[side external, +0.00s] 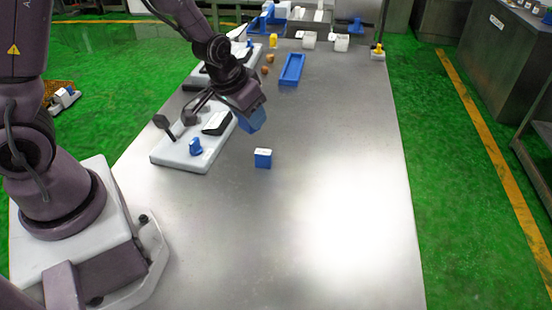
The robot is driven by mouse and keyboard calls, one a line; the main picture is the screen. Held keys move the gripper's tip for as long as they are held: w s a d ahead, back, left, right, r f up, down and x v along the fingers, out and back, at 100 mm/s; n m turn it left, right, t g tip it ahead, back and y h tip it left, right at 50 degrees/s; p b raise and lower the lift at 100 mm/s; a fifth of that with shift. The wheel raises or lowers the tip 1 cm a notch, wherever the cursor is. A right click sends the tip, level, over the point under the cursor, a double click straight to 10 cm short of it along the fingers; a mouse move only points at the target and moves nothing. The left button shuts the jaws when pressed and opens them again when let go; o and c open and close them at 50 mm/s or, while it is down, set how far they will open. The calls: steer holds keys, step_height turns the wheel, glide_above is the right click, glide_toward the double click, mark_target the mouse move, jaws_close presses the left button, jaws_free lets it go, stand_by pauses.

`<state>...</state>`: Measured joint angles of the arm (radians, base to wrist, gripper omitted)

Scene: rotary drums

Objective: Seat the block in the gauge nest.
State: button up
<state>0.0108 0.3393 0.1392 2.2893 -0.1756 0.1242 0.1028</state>
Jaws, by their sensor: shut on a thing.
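My gripper (248,110) hangs above the table, just right of a white base plate, with its jaws pointing down. It is shut on a blue block (253,123); the fingers and most of the grip are hard to make out against the blue. A small upright blue box with a pale top (263,158) stands on the bare table below and slightly right of my gripper, apart from it. I cannot tell from this view whether this box is the gauge nest.
The white base plate (178,154) carries a blue knob (196,147), a dark lever and a black-and-white part. A blue tray (291,69) lies farther back. Small orange and yellow pieces and white containers (341,43) stand near the far end. The table's front and right are clear.

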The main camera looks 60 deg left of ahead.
steer(key=d+r+m, duration=0.2)
steer(key=d, duration=0.2)
steer(key=n+g+y, duration=0.1)
steer(key=n+y, duration=0.1)
steer(key=n, duration=0.6)
glide_above(199, 112)
steer(key=s+d, duration=0.1)
step_height(199, 112, down, 6)
steer(key=f, duration=0.1)
steer(key=shift+s+r, duration=0.1)
steer(key=shift+r, duration=0.2)
steer(key=shift+d+f, duration=0.1)
steer(key=shift+f, duration=3.2)
steer(key=shift+f, duration=0.4)
